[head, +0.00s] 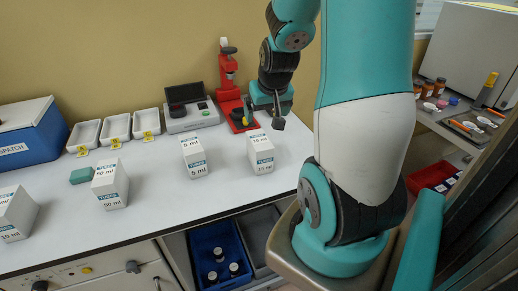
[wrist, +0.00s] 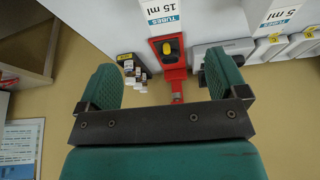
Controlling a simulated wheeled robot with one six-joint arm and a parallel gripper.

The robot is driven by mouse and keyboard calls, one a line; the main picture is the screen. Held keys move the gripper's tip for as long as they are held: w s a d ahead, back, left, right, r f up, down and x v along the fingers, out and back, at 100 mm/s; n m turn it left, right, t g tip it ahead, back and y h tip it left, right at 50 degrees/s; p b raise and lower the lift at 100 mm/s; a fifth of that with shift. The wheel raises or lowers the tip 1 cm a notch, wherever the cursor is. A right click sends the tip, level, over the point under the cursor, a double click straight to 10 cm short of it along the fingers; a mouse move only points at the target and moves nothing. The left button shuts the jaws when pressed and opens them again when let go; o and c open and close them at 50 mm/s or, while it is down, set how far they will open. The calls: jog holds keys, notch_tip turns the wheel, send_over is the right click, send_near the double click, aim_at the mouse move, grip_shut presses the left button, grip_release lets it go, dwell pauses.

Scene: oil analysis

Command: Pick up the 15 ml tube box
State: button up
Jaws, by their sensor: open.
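The 15 ml tube box (head: 261,154) is a white box with a blue TUBES label, standing upright on the white bench. It also shows at the top edge of the wrist view (wrist: 160,15), partly cut off, with its "15 ml" label readable. My gripper (head: 278,122) is above and behind the box, apart from it, in the head view. In the wrist view my gripper (wrist: 162,78) has its two green fingers spread wide with nothing between them. The box lies beyond the fingertips.
The 5 ml box (head: 193,158) stands left of the 15 ml box, and the 50 ml box (head: 110,185) further left. A red stand (head: 232,105) and a grey balance (head: 190,115) are behind. White trays (head: 116,128) line the wall.

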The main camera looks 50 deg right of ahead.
aim_at(259, 140)
jog(key=p+x, duration=0.1)
jog(key=x, duration=0.9)
jog(key=shift+a+f, duration=0.1)
jog(key=shift+f, duration=0.1)
jog(key=p+x, duration=0.1)
jog(key=x, duration=0.4)
jog(key=shift+a+f+p, duration=0.1)
jog(key=shift+p, duration=0.2)
jog(key=shift+f, duration=0.1)
jog(key=shift+f+b, duration=0.25)
jog(key=shift+b, duration=0.05)
jog(key=c, duration=1.1)
jog(key=shift+r, duration=0.15)
